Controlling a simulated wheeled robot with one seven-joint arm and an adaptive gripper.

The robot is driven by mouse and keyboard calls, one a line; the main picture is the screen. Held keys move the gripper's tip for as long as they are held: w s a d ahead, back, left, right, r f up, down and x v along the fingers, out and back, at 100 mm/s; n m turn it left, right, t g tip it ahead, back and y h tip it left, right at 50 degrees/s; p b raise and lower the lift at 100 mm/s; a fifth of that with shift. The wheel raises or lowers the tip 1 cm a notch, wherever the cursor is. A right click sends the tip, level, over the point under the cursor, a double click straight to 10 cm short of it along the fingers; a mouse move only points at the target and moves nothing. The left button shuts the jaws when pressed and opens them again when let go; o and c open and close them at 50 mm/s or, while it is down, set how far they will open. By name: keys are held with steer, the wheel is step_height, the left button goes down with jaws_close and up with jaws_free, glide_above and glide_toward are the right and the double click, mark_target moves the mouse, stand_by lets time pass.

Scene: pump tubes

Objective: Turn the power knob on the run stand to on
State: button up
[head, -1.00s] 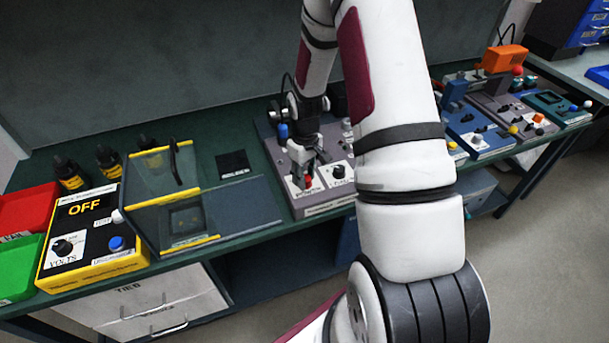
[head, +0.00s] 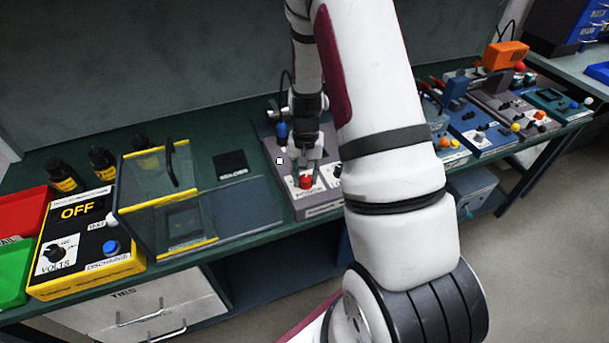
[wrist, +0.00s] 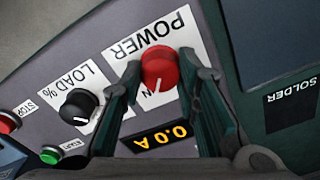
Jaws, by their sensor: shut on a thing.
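The red power knob (wrist: 160,68) sits on a white label reading POWER on the grey run stand (head: 318,211). In the head view the knob (head: 306,182) shows below my fingers. My gripper (wrist: 161,75) is shut on the knob, one finger on each side of it. The knob's white pointer line points down in the wrist view, towards label lettering of which an N shows. The rest of that lettering is hidden by the knob and a finger. The lit amber display (wrist: 160,137) reads 0.0 A, upside down.
The black LOAD % knob (wrist: 78,107), a red STOP button (wrist: 8,121) and a green START button (wrist: 50,155) lie beside the power knob. A clear guarded box (head: 160,205) and a yellow OFF box (head: 88,290) stand to the left.

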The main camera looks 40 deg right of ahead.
mark_target(305, 177)
steer(key=shift+m, duration=0.5)
steer(key=o, duration=1.2)
steer(key=shift+r, duration=0.1)
step_height(305, 177, up, 12)
steer(key=shift+f, duration=0.1)
